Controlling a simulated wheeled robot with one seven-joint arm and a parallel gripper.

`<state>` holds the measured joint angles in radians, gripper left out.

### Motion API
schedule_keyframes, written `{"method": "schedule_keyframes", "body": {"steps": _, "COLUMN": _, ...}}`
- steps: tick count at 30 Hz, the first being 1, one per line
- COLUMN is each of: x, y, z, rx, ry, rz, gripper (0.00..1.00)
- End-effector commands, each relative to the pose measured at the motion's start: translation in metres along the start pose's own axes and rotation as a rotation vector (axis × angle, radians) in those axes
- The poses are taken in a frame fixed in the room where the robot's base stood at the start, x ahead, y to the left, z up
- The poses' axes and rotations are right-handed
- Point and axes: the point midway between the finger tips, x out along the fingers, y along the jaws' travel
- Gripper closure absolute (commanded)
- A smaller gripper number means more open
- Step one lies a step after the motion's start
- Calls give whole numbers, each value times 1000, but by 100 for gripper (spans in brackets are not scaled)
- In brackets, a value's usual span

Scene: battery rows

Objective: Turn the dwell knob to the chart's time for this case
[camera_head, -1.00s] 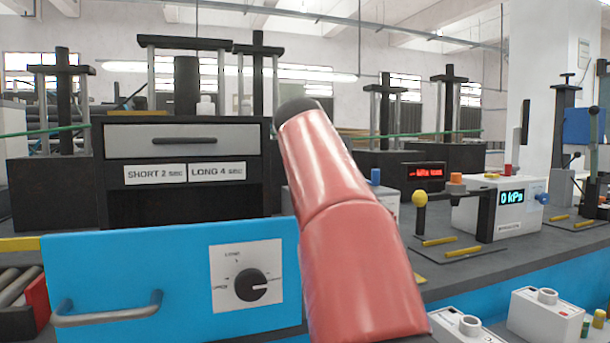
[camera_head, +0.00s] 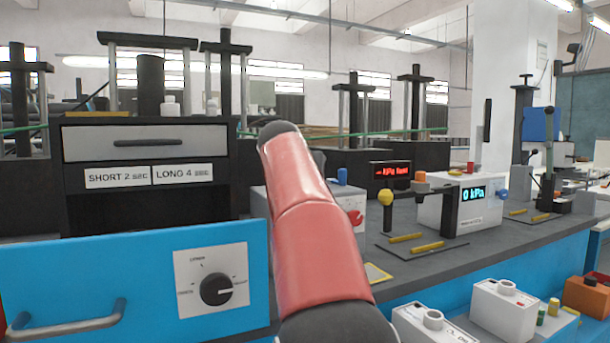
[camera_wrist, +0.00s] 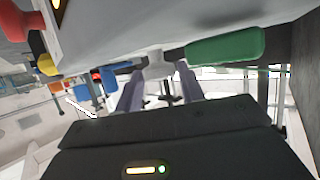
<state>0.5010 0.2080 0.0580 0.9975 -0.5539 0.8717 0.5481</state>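The dwell knob (camera_head: 216,290) is a round black knob with a white pointer mark on a pale dial plate (camera_head: 183,266). The plate is on the front of a blue drawer-like panel (camera_head: 90,270) at lower left in the head view. The mark points right; the small dial words are hard to read. Above it are cards reading "SHORT 2 sec" (camera_head: 118,177) and "LONG 4 sec" (camera_head: 183,173). My red arm hides the middle of the bench.
A handle (camera_head: 75,323) sticks out of the blue panel. A white box (camera_head: 448,214) reads "0 kPa", beside a red-lit display (camera_head: 391,171). White boxes (camera_head: 505,302) stand at lower right. A green block (camera_wrist: 226,47) is close above the fingers in the wrist view.

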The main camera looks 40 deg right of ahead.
Motion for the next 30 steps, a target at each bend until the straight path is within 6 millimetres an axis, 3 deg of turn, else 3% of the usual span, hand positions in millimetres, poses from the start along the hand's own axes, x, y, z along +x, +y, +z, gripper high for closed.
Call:
{"method": "schedule_keyframes", "body": {"steps": 1, "x": 0, "y": 0, "z": 0, "rx": 0, "ry": 0, "rz": 0, "gripper": 68}}
{"method": "schedule_keyframes", "body": {"steps": 6, "x": 0, "y": 0, "z": 0, "rx": 0, "ry": 0, "rz": 0, "gripper": 88}}
{"method": "schedule_keyframes", "body": {"steps": 17, "x": -1, "y": 3, "z": -1, "rx": -25, "ry": 0, "rz": -60, "gripper": 89}}
{"method": "schedule_keyframes", "body": {"steps": 30, "x": 2, "y": 10, "z": -2, "rx": -149, "ry": 1, "rz": -370, "gripper": 89}}
